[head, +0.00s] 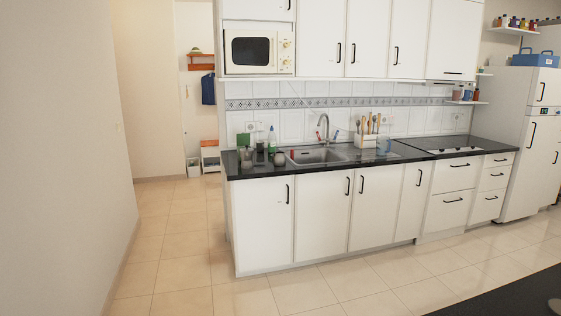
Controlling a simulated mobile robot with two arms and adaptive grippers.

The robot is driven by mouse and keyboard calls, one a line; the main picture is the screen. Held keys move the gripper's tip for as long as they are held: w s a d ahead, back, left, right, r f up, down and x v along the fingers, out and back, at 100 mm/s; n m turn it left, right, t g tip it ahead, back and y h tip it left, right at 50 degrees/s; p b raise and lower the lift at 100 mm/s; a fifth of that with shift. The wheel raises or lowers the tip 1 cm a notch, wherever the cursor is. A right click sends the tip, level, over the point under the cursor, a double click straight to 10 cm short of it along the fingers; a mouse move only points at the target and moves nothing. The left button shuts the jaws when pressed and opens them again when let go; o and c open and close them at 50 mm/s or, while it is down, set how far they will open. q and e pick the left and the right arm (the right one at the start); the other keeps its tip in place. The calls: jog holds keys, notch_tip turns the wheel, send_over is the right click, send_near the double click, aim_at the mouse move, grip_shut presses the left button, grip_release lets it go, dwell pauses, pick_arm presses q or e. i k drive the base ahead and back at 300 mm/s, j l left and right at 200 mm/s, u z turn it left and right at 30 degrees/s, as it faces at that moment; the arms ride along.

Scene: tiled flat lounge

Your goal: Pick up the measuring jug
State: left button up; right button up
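A clear, bluish container that looks like the measuring jug (384,146) stands upright on the dark countertop (345,158). It is to the right of the sink (317,156), in front of and slightly right of a utensil holder (366,140). It is small in the head view, so its handle and markings cannot be made out. Neither of my grippers is in view.
Dark jars (258,155) and a green box (243,140) crowd the counter's left end. A hob (455,150) is to the right. The tiled floor (270,295) before the cabinets is clear. A dark surface (515,298) edges the bottom right; a wall (70,150) bounds the left.

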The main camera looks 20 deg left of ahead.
aim_at(382, 142)
jog(key=i+j+u, duration=0.25)
jog(key=i+j, duration=0.4)
jog(key=i, duration=0.25)
jog(key=i+j, duration=0.15)
jog(key=i, duration=0.3)
jog(key=i+j+u, duration=0.1)
jog(key=i, duration=0.35)
jog(key=i+j, duration=0.2)
jog(key=i, duration=0.25)
